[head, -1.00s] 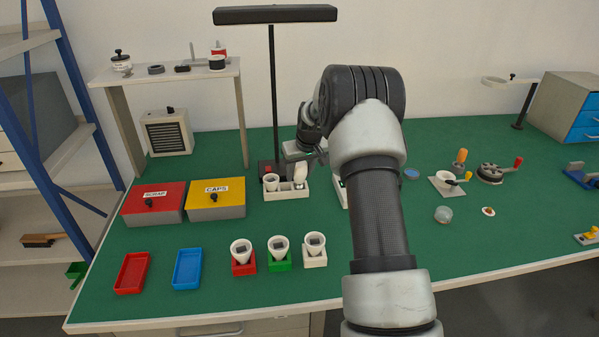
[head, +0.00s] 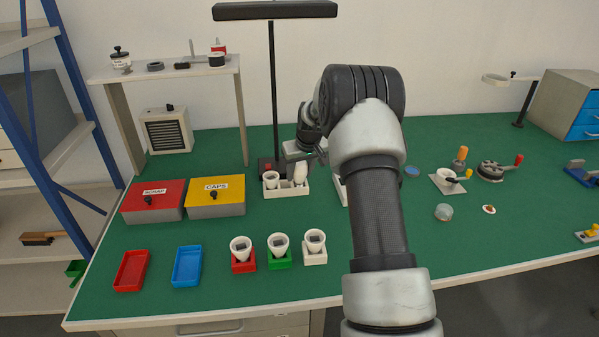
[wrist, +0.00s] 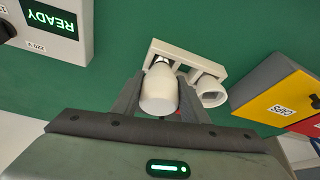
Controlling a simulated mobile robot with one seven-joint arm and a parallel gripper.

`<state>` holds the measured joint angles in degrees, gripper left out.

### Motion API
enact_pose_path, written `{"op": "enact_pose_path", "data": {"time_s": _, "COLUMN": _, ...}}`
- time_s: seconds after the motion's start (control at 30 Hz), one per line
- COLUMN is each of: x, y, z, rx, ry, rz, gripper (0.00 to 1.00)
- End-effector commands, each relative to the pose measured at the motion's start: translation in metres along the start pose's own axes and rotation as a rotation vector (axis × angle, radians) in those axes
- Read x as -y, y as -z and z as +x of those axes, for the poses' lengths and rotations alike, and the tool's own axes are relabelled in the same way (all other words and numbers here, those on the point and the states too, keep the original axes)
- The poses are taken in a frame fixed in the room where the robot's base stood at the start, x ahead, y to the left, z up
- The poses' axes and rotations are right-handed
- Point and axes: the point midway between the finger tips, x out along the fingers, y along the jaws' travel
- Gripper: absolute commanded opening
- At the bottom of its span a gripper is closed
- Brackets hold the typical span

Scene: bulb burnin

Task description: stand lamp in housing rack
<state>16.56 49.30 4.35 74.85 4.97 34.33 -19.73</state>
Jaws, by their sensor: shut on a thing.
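The white lamp (head: 300,173) stands nearly upright at the right end of the housing rack (head: 286,194). My gripper (wrist: 158,100) is shut on the lamp, with one finger on each side of its wide white body. In the wrist view the lamp (wrist: 158,92) has its narrow metal end toward the rack (wrist: 187,54). The lamp's lower end seems to be at or in the right-hand slot; its exact depth is hidden. A white cup-like housing (head: 271,178) sits in the rack's left slot. The middle slot looks empty.
A black lamp post (head: 274,100) rises just behind the rack. A yellow CAPS box (head: 216,203) and a red SCRAP box (head: 153,210) stand to the left. Three coloured holders with white cones, including the green one (head: 279,262), stand in front. A READY display box (wrist: 50,25) is near my gripper.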

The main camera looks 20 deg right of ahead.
Motion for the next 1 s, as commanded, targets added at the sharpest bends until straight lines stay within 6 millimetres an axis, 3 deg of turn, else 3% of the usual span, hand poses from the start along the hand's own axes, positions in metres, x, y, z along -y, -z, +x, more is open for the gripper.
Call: {"op": "enact_pose_path", "data": {"time_s": 1.0, "x": 0.0000, "y": -0.0041, "z": 0.0099, "rx": 0.000, "ry": 0.000, "rz": 0.000, "gripper": 0.19}}
